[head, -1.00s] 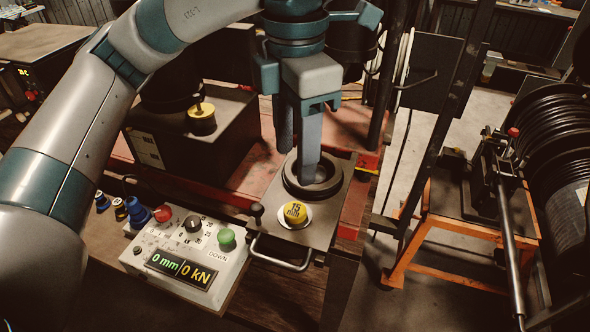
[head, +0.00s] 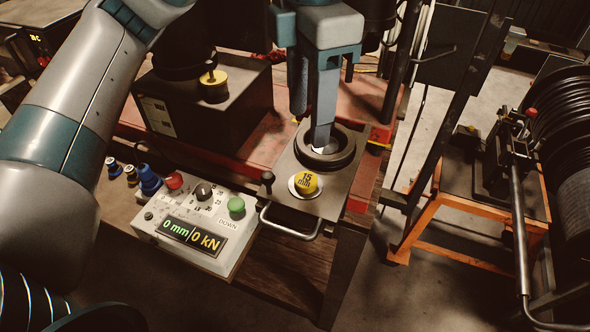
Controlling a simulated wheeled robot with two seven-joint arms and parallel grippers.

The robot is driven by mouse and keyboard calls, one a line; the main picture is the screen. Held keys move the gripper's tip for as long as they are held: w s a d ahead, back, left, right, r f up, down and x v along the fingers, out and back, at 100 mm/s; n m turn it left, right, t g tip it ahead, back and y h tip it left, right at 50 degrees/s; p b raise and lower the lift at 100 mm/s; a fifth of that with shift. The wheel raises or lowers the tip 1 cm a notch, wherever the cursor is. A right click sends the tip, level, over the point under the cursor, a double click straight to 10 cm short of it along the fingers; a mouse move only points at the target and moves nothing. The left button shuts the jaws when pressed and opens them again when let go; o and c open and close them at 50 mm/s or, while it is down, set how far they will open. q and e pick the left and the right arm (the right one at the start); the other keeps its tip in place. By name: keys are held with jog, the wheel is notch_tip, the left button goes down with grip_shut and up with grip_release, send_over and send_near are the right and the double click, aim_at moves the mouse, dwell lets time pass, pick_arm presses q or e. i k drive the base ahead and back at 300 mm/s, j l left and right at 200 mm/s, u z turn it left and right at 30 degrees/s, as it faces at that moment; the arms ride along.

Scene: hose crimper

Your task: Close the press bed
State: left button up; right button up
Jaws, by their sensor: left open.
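The press bed (head: 318,205) is a grey sliding plate that sticks out at the front of the red press base. It has a metal bar handle (head: 290,226) on its front edge and a small black knob (head: 267,180) at its left. A dark round ring (head: 340,158) sits on the plate. A yellow "15 mm" piece (head: 306,183) sits in a light round seat in front of the ring. My left gripper (head: 320,138) is open and points down, with its fingertips at the ring's opening; contact cannot be told. My right gripper is not in view.
A control box (head: 196,222) with a "0 mm / 0 kN" display, a red button and a green DOWN button stands left of the bed. A black box (head: 205,112) with a yellow-topped piece stands behind. An orange-framed stand (head: 425,228) and hose reel are at right.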

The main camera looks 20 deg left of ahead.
aim_at(336, 173)
jog(key=k, duration=1.5)
